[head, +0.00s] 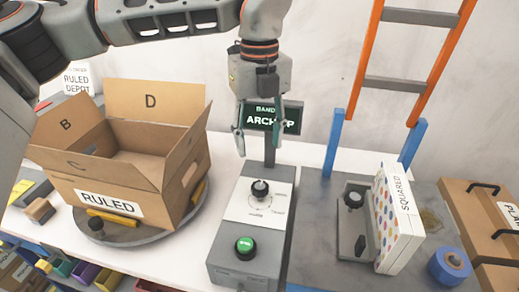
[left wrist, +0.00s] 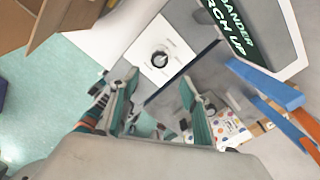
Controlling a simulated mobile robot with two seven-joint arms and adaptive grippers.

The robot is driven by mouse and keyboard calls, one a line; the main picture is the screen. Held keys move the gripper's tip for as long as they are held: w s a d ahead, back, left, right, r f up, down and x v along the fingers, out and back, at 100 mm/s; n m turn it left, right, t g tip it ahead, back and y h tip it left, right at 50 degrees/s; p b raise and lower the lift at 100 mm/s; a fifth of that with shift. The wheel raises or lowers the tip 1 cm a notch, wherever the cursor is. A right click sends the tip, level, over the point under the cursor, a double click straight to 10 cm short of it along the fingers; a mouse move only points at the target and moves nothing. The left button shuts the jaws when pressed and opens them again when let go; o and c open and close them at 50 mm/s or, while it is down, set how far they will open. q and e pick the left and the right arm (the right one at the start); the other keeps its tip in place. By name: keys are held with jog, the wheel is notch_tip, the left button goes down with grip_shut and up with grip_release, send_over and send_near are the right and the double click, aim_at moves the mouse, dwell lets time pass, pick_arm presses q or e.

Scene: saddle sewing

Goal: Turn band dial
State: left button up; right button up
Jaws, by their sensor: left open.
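The band dial (head: 260,189) is a black knob with a white mark, on the white panel (head: 245,212) of a grey control box (head: 229,262). The dial also shows in the left wrist view (left wrist: 160,59), ahead of my fingertips. My left gripper (head: 265,136) points down above and behind the dial in the head view, with fingers apart and nothing between them. It is clear of the dial. A dark sign (head: 272,119) stands behind the gripper, partly hidden by it; it reads "ARCH UP" in the left wrist view (left wrist: 229,28). My right gripper is not in view.
A green button (head: 245,245) sits in front of the dial. An open cardboard box (head: 120,192) stands on a round turntable at the left. At the right are a dotted "SQUARED" box (head: 397,220), blue posts (head: 333,143), a blue tape roll (head: 449,266) and an orange ladder (head: 440,62).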

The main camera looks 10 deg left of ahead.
aim_at(260, 186)
pick_arm(q)
notch_tip(260, 186, down, 4)
jog(key=m+p, duration=0.1)
jog(key=m, duration=0.7)
jog(key=m+p, duration=0.1)
jog(key=m, duration=0.8)
jog(key=shift+s+f, duration=0.15)
jog(key=shift+f, duration=0.05)
jog(key=shift+m, duration=0.3)
jog(key=shift+f, duration=3.9)
jog(key=c, duration=1.1)
